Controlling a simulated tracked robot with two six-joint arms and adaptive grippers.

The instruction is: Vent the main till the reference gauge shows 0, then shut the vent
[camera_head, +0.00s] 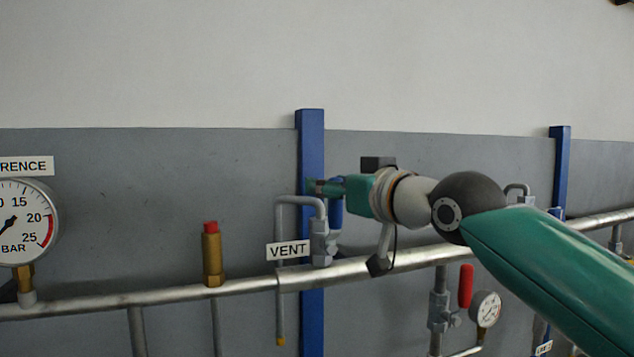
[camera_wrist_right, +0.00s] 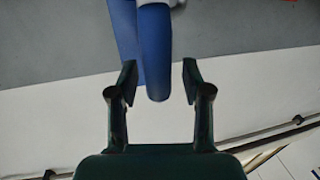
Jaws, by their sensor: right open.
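The REFERENCE gauge (camera_head: 22,228) is at the left edge of the head view, partly cut off. Its dial reads in BAR; I cannot read the needle's value surely. The VENT label (camera_head: 288,250) hangs by the grey vent valve (camera_head: 321,243) on the main pipe. The blue vent handle (camera_head: 336,214) stands up from the valve, partly hidden by my gripper. My right gripper (camera_head: 322,187) is open at the handle's upper part. In the wrist view, the handle's rounded end (camera_wrist_right: 157,80) lies between the open fingers (camera_wrist_right: 159,78), apart from both. My left gripper is out of view.
The silver main pipe (camera_head: 130,300) runs across the wall. A blue post (camera_head: 312,140) stands behind the vent. A brass fitting with a red top (camera_head: 212,258) is to its left. A red handle (camera_head: 466,286) and small gauge (camera_head: 486,308) are below my right arm.

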